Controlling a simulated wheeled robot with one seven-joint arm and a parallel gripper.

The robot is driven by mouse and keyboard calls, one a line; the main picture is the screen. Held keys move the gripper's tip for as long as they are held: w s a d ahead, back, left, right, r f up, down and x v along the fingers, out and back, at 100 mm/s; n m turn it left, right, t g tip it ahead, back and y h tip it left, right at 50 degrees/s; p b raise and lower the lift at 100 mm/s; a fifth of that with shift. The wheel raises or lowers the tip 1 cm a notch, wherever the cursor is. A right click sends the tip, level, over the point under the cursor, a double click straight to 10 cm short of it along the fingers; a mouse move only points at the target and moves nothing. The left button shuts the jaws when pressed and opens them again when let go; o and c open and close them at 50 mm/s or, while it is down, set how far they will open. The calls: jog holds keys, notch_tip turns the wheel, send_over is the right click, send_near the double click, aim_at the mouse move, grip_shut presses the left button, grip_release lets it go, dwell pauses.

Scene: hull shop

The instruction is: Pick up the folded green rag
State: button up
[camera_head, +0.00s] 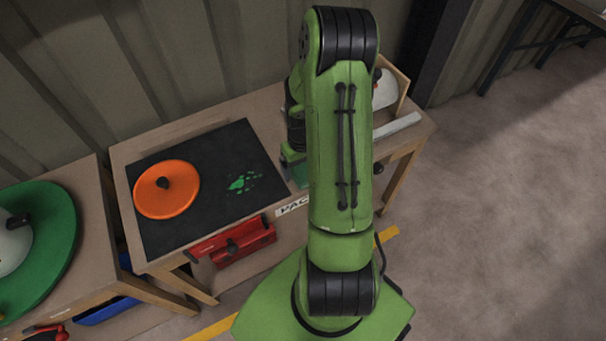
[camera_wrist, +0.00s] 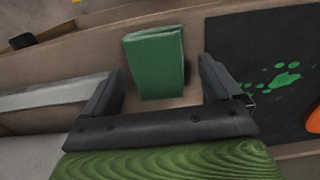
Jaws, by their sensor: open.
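The folded green rag (camera_wrist: 155,62) lies on the wooden table top in the wrist view, a flat green rectangle with a fold along its right side. My gripper (camera_wrist: 158,90) is open, with one dark finger to the left of the rag and one to the right. Nothing is held between the fingers, and I cannot tell how far above the table they are. In the head view a small part of the rag (camera_head: 299,173) shows beside my green arm, which hides most of it and most of my gripper.
A black mat (camera_head: 215,143) with green paint spots and an orange disc (camera_head: 167,189) lies left of the rag. A grey bar (camera_head: 398,127) lies to the right. A red box (camera_head: 243,243) hangs below the front edge. A green round board (camera_head: 55,240) sits on the left table.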

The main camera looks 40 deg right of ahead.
aim_at(302, 169)
jog(key=shift+r, duration=0.1)
jog(key=c, duration=1.1)
jog(key=shift+c, duration=0.2)
notch_tip(302, 169, up, 10)
jog(key=p, duration=0.3)
